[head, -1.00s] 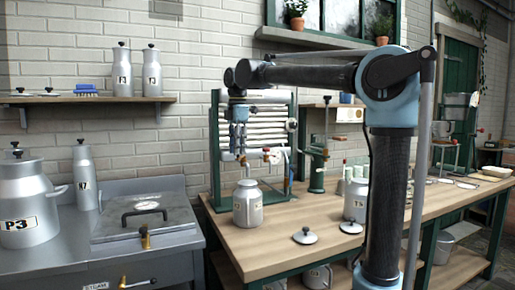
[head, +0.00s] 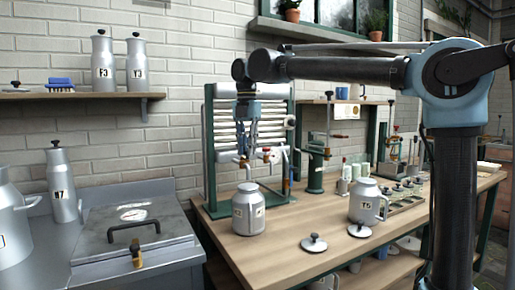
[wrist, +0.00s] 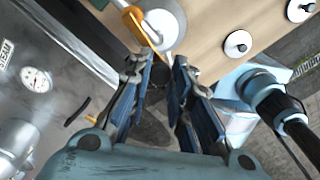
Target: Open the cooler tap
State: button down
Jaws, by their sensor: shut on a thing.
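The cooler (head: 222,117), a rack of pale horizontal tubes in a green frame, stands at the back of the wooden bench. Its brass tap (head: 243,161) is low at the front, above a metal can (head: 248,212). My gripper (head: 244,150) points down at the tap, its fingers nearly together. In the wrist view my gripper (wrist: 160,68) is shut around a dark piece at the brass tap (wrist: 135,22); the fingers partly hide it. A red-handled fitting (head: 266,153) sits just right of the tap. How far the tap is turned is not clear.
A steel vat with a hinged-handled lid (head: 133,230) stands left of the bench. A can marked T5 (head: 364,202) and loose lids (head: 314,243) are on the bench at right. A green press (head: 316,165) stands behind them.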

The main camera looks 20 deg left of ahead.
jog(key=shift+w, duration=0.25)
jog(key=c, duration=1.4)
grip_release()
jog(key=shift+s, duration=0.1)
notch_tip(320, 180, up, 12)
jog(key=shift+d, duration=0.1)
